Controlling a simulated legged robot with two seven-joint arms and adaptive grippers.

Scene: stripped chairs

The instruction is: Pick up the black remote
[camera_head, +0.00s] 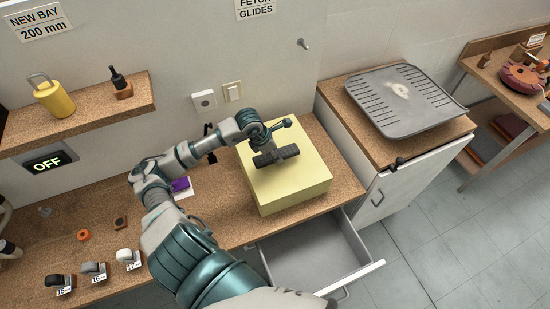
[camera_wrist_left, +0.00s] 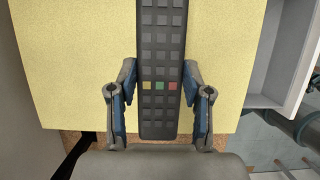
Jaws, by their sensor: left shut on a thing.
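The black remote (camera_head: 288,152) is over the top of a pale yellow block (camera_head: 290,190) on the wooden bench. Whether it touches the block or is just above it, I cannot tell. My left gripper (camera_head: 268,152) reaches it from the left. In the left wrist view, the remote (camera_wrist_left: 161,60) runs lengthwise between the two fingers of my left gripper (camera_wrist_left: 159,85), which is shut on it. Its grey buttons and a row of yellow, green and red ones face the camera.
An open drawer (camera_head: 315,255) juts out below the bench. A grey tray (camera_head: 404,98) lies on the cabinet to the right. A wall shelf (camera_head: 85,112) holds a yellow padlock-shaped object (camera_head: 54,98). Several small items stand at the bench's left.

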